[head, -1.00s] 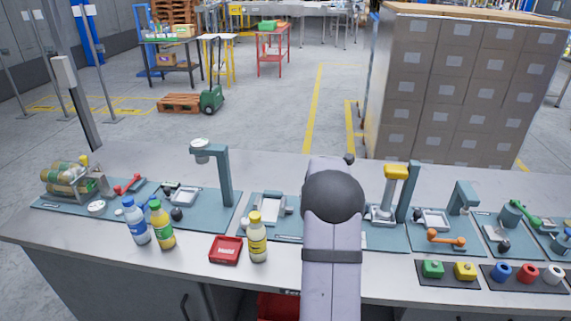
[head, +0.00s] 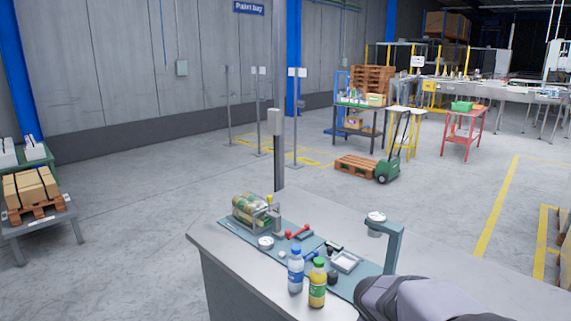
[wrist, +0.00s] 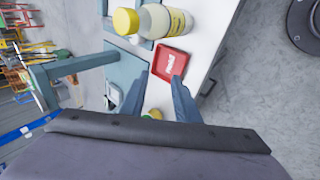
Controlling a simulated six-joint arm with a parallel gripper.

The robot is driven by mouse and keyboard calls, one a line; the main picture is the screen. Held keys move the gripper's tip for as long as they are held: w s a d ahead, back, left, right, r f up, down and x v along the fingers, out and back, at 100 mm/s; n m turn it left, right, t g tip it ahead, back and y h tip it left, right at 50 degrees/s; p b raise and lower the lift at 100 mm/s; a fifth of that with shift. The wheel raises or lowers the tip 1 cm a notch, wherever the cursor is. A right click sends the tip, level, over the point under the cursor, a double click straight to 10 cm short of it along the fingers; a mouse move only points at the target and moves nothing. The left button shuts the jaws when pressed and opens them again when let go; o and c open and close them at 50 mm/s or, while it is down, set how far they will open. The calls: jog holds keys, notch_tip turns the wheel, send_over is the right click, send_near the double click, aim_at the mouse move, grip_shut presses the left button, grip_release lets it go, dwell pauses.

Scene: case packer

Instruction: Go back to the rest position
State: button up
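My gripper (wrist: 159,76) shows in the wrist view with its two fingers apart and nothing held between them. It points toward the bench top, with a red tray (wrist: 172,63) beyond the fingertips. A bottle with a yellow cap (wrist: 165,21) lies in view just above that tray in the picture. A small yellow-green thing (wrist: 152,114) shows low between the fingers, mostly hidden by my gripper's body. In the head view my arm shows at the lower right edge, and its gripper is out of view.
A blue-capped bottle (head: 295,269) and a green-capped juice bottle (head: 317,284) stand at the bench's front edge. Behind them are a rack of jars (head: 250,212) and a teal post fixture (head: 391,247).

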jog(key=s+a+f+m+g+y, duration=0.1)
jog(key=s+a+f+m+g, duration=0.15)
jog(key=s, duration=0.55)
jog(key=s+a+f+m+g+y, duration=0.1)
jog(key=s+a+f+m+g, duration=0.2)
jog(key=s, duration=0.5)
jog(key=s+a+f+m+g+y, duration=0.1)
jog(key=s+a+m, duration=0.2)
jog(key=s+m, duration=0.35)
notch_tip(320, 180, down, 9)
jog(key=s+n+b, duration=0.1)
jog(key=b, duration=0.8)
jog(key=shift+s+f+n, duration=0.2)
jog(key=shift+s+n, duration=0.2)
jog(key=shift+r+t, duration=0.1)
jog(key=shift+t, duration=0.15)
notch_tip(320, 180, up, 9)
jog(key=p, duration=0.9)
jog(key=shift+r, duration=0.2)
